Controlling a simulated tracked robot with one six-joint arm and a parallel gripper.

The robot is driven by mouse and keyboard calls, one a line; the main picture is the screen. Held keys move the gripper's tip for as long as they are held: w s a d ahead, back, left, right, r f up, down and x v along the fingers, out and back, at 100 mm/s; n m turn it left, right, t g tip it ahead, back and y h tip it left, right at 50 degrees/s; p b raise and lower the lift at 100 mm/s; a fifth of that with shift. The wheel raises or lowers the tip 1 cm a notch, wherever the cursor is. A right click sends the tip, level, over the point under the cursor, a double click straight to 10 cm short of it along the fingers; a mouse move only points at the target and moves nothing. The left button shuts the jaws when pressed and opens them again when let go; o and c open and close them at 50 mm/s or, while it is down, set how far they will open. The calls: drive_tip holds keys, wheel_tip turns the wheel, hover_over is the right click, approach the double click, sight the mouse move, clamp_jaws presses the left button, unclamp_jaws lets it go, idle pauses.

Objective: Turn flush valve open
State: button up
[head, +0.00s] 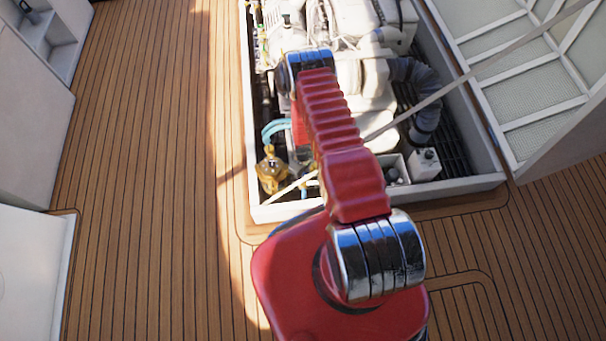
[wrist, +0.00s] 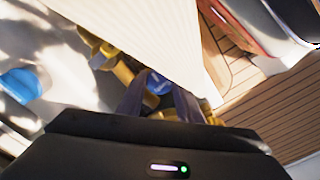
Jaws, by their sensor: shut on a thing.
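In the wrist view, the two dark fingers of my gripper (wrist: 160,102) reach in from below. A small blue handle (wrist: 158,83), which looks like the flush valve's, sits between their tips, and the fingers are shut on it. Brass fittings (wrist: 122,70) lie around the handle, partly hidden by the fingers and a pale panel. How far the handle is turned cannot be told. In the head view my red arm hides the gripper and the handle.
The pale hatch rim (head: 285,209) runs in front of the open bay; in the wrist view a pale panel (wrist: 150,30) passes close above the fingers. A brass fitting (head: 270,172) and the white engine (head: 360,85) fill the bay. Wooden deck (head: 150,180) lies clear at left.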

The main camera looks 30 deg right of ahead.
idle(0.4)
drive_tip(key=o, duration=1)
drive_tip(key=shift+o, duration=0.2)
wheel_tip(320, 180, up, 14)
drive_tip(key=shift+f, duration=0.15)
idle(0.7)
